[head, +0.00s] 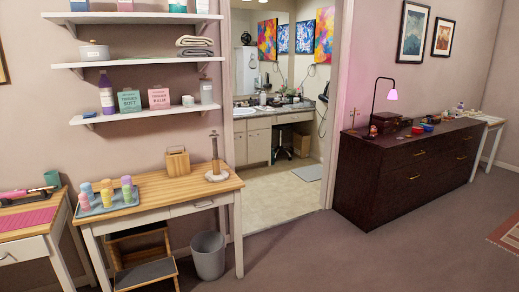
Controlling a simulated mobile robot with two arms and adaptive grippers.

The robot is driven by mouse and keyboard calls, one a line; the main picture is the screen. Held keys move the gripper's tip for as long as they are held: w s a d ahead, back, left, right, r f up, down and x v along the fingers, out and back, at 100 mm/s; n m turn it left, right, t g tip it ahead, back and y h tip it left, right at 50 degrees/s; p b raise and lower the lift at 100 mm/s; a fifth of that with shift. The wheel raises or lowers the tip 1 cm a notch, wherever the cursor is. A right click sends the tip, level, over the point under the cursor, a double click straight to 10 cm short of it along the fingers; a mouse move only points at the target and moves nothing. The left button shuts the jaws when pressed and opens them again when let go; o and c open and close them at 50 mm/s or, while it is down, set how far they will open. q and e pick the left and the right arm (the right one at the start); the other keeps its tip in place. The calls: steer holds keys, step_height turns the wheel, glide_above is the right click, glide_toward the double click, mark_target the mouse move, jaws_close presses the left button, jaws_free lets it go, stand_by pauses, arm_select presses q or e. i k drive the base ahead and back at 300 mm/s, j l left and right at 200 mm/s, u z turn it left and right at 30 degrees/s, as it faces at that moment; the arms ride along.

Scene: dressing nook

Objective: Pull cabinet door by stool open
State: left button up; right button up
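Through the doorway, in the far room, a pale cabinet (259,146) stands under a counter with a white sink (244,111). Its doors look shut, but they are small in the view and their handles are hard to make out. A dark stool or chair (281,151) stands just right of the cabinet, in the open space under the counter. Nearer, a wooden step stool (146,271) stands under the wooden table, with no cabinet door visible beside it. Neither of my grippers is in view.
The wooden table (200,187) and a grey bin (208,256) stand left of the doorway. A dark dresser (385,180) stands right of it. The floor (300,255) in front of the doorway is clear. A small mat (308,172) lies inside.

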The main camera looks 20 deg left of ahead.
mark_target(258, 141)
steer(key=i+j+u, duration=0.1)
steer(key=i, duration=0.35)
steer(key=i+j+u, duration=0.1)
steer(key=i, duration=0.35)
steer(key=i+z, duration=0.1)
steer(key=i, duration=0.55)
steer(key=i+z, duration=0.1)
steer(key=i, duration=0.5)
steer(key=i+j+z, duration=0.1)
steer(key=i, duration=0.55)
steer(key=i+j+z, duration=0.1)
steer(key=i, duration=0.55)
steer(key=i+j+u, duration=0.1)
steer(key=i+u, duration=0.25)
steer(key=i, duration=0.25)
steer(key=i+l+u, duration=0.1)
steer(key=i+u, duration=0.25)
steer(key=i, duration=0.2)
steer(key=i+l+u, duration=0.25)
steer(key=i+u, duration=0.15)
steer(key=i, duration=0.15)
steer(key=i+j+u, duration=0.15)
steer(key=i+u, duration=0.15)
steer(key=i, duration=0.7)
steer(key=i+l+u, duration=0.1)
steer(key=i+u, duration=0.2)
steer(key=i, duration=0.65)
